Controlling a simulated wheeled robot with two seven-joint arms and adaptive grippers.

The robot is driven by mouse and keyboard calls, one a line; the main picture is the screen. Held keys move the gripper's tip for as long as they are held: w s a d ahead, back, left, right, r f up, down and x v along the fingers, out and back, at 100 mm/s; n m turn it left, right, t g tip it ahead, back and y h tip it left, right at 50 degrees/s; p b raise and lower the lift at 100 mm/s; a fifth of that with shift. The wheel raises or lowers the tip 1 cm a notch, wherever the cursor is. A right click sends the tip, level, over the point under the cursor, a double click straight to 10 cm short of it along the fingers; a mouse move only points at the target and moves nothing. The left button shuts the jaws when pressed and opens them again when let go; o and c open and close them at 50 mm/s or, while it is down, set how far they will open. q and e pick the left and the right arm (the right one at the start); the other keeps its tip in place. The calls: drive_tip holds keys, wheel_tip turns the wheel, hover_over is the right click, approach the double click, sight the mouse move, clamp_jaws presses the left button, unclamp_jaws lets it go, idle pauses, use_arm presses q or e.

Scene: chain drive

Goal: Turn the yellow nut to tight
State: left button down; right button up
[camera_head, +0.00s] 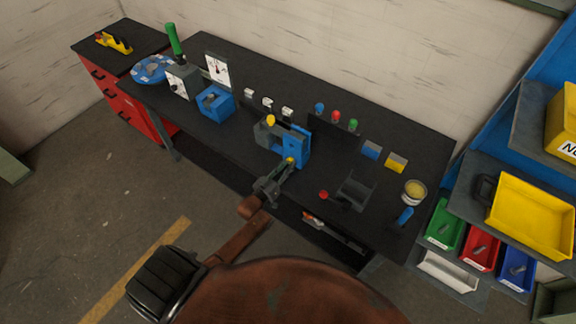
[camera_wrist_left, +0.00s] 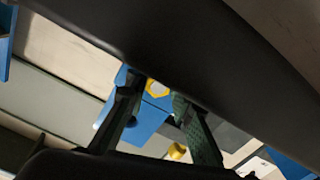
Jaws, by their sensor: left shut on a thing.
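The yellow nut (camera_head: 290,160) sits on the front of the blue fixture (camera_head: 297,147) at the middle of the bench. My left gripper (camera_head: 285,167) reaches it from the front, its fingers on either side of the nut and shut on it. In the left wrist view the nut (camera_wrist_left: 158,88) shows as a yellow ring with a pale centre between the fingertips (camera_wrist_left: 157,90), with the blue fixture (camera_wrist_left: 150,118) behind. The finger contact is partly hidden. I cannot read how tight the nut is. My right gripper is not in view.
A yellow knob (camera_head: 270,119) tops the fixture's grey part. A blue box (camera_head: 215,103) and a dial gauge (camera_head: 218,69) stand to the left. A dark grey holder (camera_head: 355,191) and a red knob (camera_head: 323,195) stand to the right.

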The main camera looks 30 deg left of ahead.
use_arm(q)
drive_tip(key=m, duration=0.4)
drive_tip(key=shift+s+a+f+m, duration=0.1)
drive_tip(key=shift+f+m, duration=0.2)
drive_tip(key=shift+f, duration=0.05)
drive_tip(key=m, duration=0.2)
drive_tip(key=m+b, duration=0.1)
drive_tip(key=m, duration=0.1)
drive_tip(key=shift+a+m, duration=0.2)
drive_tip(key=shift+m, duration=0.2)
drive_tip(key=c, duration=2)
unclamp_jaws()
drive_tip(key=shift+s, duration=0.1)
drive_tip(key=o, duration=0.3)
drive_tip(key=shift+r, duration=0.25)
drive_tip(key=s, duration=0.8)
drive_tip(key=s+a, duration=0.1)
drive_tip(key=s, duration=0.2)
drive_tip(key=shift+s, duration=0.4)
